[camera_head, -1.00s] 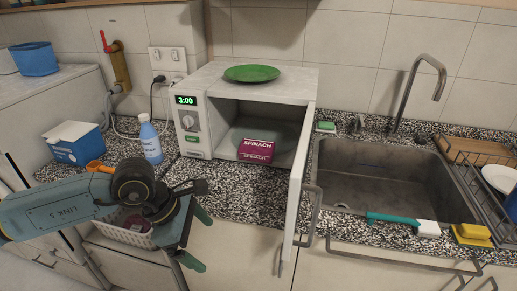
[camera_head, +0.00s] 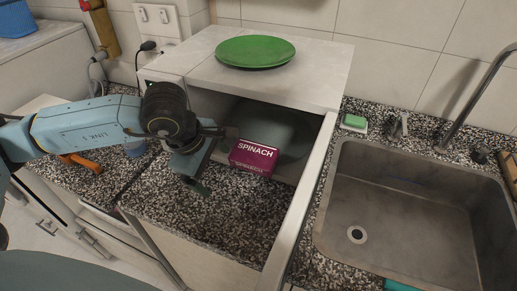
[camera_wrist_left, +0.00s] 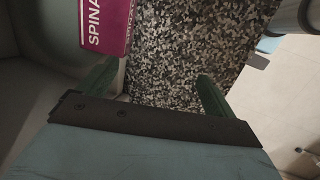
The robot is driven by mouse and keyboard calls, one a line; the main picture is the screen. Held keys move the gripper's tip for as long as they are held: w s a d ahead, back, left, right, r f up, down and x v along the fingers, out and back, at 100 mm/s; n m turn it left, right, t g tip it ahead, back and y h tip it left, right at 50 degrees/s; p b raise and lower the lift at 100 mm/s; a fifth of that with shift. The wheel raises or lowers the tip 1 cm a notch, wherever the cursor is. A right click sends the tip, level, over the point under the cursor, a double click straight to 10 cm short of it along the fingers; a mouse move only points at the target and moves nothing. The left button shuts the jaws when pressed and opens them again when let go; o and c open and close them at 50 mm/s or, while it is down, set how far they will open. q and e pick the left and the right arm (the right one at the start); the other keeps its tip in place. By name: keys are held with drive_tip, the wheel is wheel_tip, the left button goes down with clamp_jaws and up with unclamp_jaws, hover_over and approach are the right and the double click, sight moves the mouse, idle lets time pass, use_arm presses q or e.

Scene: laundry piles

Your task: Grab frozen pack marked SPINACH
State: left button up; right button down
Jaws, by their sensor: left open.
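The magenta pack marked SPINACH (camera_head: 254,157) sits at the front of the open microwave's cavity. My left gripper (camera_head: 217,161) is open and empty, just left of the pack and in front of the microwave. In the left wrist view the pack (camera_wrist_left: 104,24) shows at the top, cut off by the edge, beyond the left fingertip. The space between the fingers (camera_wrist_left: 157,78) shows only speckled counter. My right gripper is not in view.
The open microwave door (camera_head: 300,205) stands out toward me, right of the pack. A green plate (camera_head: 255,51) lies on the microwave (camera_head: 320,75). The sink (camera_head: 400,205) is at the right, with a green sponge (camera_head: 354,122) behind it. Speckled counter (camera_head: 220,220) is clear in front.

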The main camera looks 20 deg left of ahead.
sight(253, 153)
use_arm(q)
drive_tip(key=w+d, duration=0.1)
drive_tip(key=w, duration=0.1)
drive_tip(key=w+d+p, duration=0.1)
drive_tip(key=w, duration=0.2)
drive_tip(key=w+d, duration=0.1)
drive_tip(key=w, duration=0.2)
drive_tip(key=shift+w+d+p, duration=0.25)
drive_tip(key=shift+d+p, duration=0.1)
drive_tip(key=shift+d, duration=0.05)
drive_tip(key=shift+w+d, duration=0.15)
drive_tip(key=shift+w, duration=0.3)
drive_tip(key=x, duration=0.5)
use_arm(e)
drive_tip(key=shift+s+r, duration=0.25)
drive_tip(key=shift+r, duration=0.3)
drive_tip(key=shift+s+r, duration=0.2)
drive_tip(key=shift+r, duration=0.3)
use_arm(q)
drive_tip(key=shift+c, duration=0.2)
drive_tip(key=c, duration=1.3)
